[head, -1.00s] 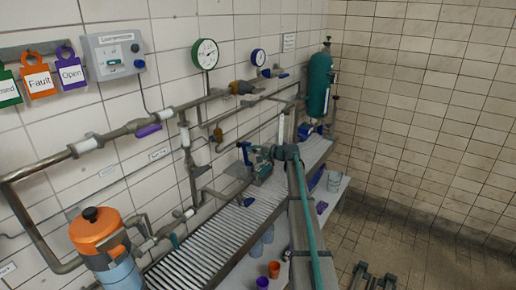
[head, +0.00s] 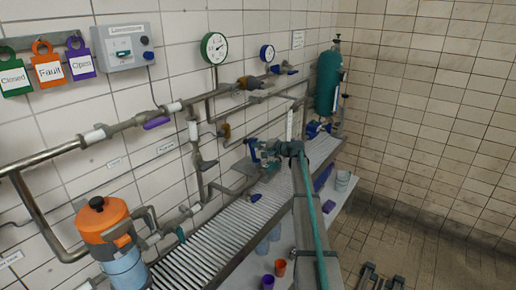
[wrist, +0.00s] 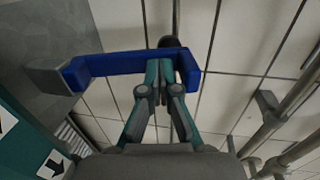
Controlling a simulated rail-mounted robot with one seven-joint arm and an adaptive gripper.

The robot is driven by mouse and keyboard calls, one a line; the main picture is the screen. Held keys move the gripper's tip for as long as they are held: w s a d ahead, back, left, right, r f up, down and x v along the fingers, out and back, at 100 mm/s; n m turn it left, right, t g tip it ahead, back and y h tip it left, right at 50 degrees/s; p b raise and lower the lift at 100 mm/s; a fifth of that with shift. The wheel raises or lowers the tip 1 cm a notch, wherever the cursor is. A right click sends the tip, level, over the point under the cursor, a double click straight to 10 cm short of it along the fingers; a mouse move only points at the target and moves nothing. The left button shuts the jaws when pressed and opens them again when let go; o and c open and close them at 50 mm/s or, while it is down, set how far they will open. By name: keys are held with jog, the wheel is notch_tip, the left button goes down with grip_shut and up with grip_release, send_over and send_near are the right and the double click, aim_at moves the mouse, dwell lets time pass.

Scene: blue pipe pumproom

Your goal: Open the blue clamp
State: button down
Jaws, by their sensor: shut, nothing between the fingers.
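A blue U-shaped part, which looks like the blue clamp (wrist: 115,63), spans the upper middle of the wrist view. In the head view it is a small blue shape (head: 252,150) against the pipework by the wall. My gripper (wrist: 160,66) has its fingers together and empty. Its fingertips overlap the clamp's long bar in the wrist view, inside its right end. I cannot tell whether they touch it. In the head view my gripper (head: 265,152) is just right of the clamp. A dark round knob (wrist: 168,42) shows behind the fingertips.
Pipes (wrist: 275,115) run along the right of the wrist view. A ribbed conveyor (head: 215,245) lies below the pipework. An orange-topped canister (head: 103,222) stands at lower left and a green tank (head: 328,82) at the back. Cups (head: 280,267) stand near the front. The floor at right is mostly clear.

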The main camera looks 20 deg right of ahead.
jog(key=shift+w+a+r, duration=0.1)
jog(key=shift+w+r, duration=0.05)
jog(key=shift+w, duration=0.1)
jog(key=shift+s, duration=0.45)
jog(key=r+b+v, duration=0.1)
jog(key=b+v, duration=0.3)
jog(key=v, duration=1)
jog(key=s+a+f+n+g+h, duration=0.15)
jog(key=s+a+f+g, duration=0.25)
jog(key=s+a+f, duration=0.7)
jog(key=s+a+f+n+g+h, duration=0.1)
jog(key=s+a+f+n+g, duration=0.35)
jog(key=f, duration=1.25)
jog(key=s+a+f+m+g+h, duration=0.1)
jog(key=s+a+f+g, duration=0.25)
jog(key=s+f, duration=0.8)
jog(key=s+a+f+n+g+h, duration=0.1)
jog(key=s+a+f, duration=0.4)
jog(key=s, duration=0.8)
jog(key=s+a+f+n+g+h, duration=0.2)
jog(key=s+a+f, duration=0.4)
jog(key=s, duration=0.8)
jog(key=s+a+f+n+g+h, duration=0.1)
jog(key=s+a+f+n+g, duration=0.3)
jog(key=s, duration=0.9)
notch_tip(320, 180, down, 3)
jog(key=shift+s+a+f+g, duration=0.2)
jog(key=shift+s+a+g, duration=0.1)
jog(key=shift+a+g, duration=0.65)
